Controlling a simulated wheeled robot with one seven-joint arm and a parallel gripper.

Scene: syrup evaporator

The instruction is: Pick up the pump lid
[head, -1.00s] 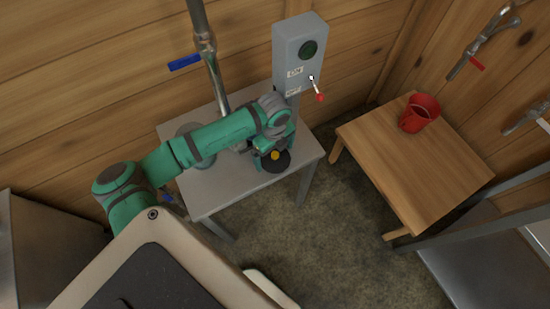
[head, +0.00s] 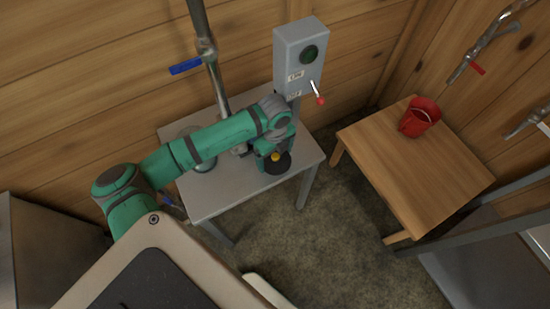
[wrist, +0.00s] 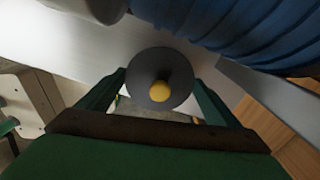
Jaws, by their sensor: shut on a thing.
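The pump lid (head: 284,165) is a dark round disc with a yellow knob on top. It is at the right front part of the grey table in the head view. In the wrist view the lid (wrist: 146,66) is centred between my two green fingers, with the knob towards me. My gripper (head: 268,151) is shut on the lid. Whether the lid touches the tabletop or is a little above it is hard to tell. The exact finger contact is partly hidden in the head view.
The grey table (head: 215,195) carries a vertical metal pipe (head: 213,75) with a blue lever at its back. A grey switch box (head: 296,52) with a red-tipped lever stands close behind my gripper. A wooden table (head: 425,175) with a red bucket (head: 418,122) is to the right, across open floor.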

